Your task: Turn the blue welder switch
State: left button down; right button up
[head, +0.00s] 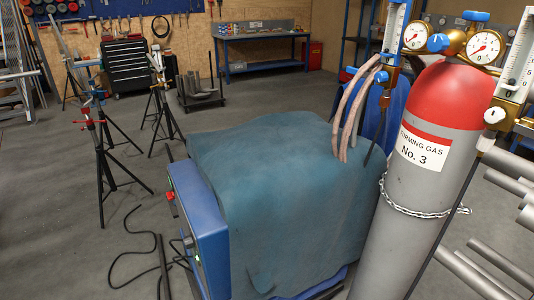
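A blue welder (209,240) stands on the floor in the middle of the head view. A blue-green cloth (275,180) lies over its top and side. Its front panel faces left and shows only at a steep angle. A small red part (170,196) sticks out from the panel's upper edge, and a small dark part with a green glow (195,257) sits lower down. I cannot tell which of these is the switch, or how it is set. Neither of my grippers is in view.
A grey gas cylinder (405,215) with a red top stands close on the right, with a chain (420,211) around it. Black cables (150,262) lie on the floor left of the welder. Tripod stands (103,165) stand farther left.

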aim_at(171, 196)
jog(key=k+j, duration=0.1)
jog(key=k, duration=0.35)
jog(key=k+j, duration=0.15)
jog(key=k, duration=0.35)
jog(key=i+j+z, duration=0.1)
jog(key=i+j, duration=0.15)
jog(key=i+j+z, duration=0.15)
jog(key=j, duration=0.3)
jog(key=i+j+z, duration=0.1)
jog(key=i+j, duration=0.25)
jog(key=i+j+z, duration=0.15)
jog(key=j, duration=0.35)
jog(key=i, duration=0.05)
